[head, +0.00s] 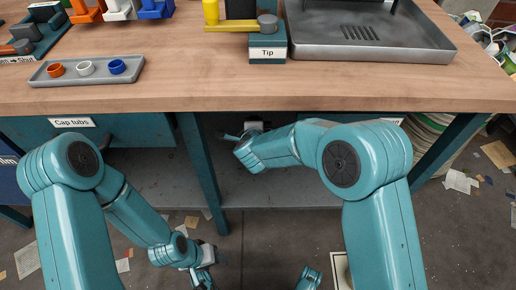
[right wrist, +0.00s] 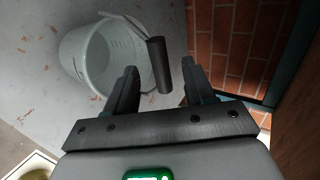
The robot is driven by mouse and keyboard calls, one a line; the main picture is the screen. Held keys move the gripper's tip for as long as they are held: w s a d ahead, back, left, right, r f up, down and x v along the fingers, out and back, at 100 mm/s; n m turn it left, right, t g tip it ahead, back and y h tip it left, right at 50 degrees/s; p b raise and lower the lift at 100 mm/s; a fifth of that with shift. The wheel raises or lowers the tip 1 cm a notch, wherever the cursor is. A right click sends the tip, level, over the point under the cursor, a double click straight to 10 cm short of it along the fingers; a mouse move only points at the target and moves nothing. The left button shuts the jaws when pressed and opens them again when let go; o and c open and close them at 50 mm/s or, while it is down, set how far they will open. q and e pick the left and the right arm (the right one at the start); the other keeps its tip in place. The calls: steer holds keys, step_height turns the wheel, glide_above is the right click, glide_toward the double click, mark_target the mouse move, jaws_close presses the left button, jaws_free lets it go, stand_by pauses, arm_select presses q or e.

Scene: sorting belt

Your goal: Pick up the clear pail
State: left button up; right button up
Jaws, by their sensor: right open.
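The clear pail (right wrist: 88,62) shows in the right wrist view at the upper left, a translucent tub with a wire handle. The handle's black grip (right wrist: 158,66) stands out to the right of the pail, and its lower end shows between my right fingertips. My right gripper (right wrist: 160,84) is open, with one finger on each side of that grip; I cannot tell the depth between them. In the head view my right arm reaches under the bench, and the pail is not visible there. My left gripper (head: 203,277) hangs low near the floor; its fingers are too small to judge.
The wooden bench top (head: 190,85) overhangs my right arm, with a teal bench leg (head: 203,170) to its left. A grey lower shelf (head: 285,187) lies under the bench. In the right wrist view a brick wall (right wrist: 232,45) is on the right. Paper scraps litter the floor.

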steer(key=b+x, duration=0.2)
steer(key=x, duration=0.3)
steer(key=shift+w+a+f, duration=0.1)
steer(key=shift+a+f, duration=0.1)
steer(key=shift+f, duration=0.05)
steer(key=shift+c, duration=0.3)
jaws_close()
steer(key=shift+r, duration=0.15)
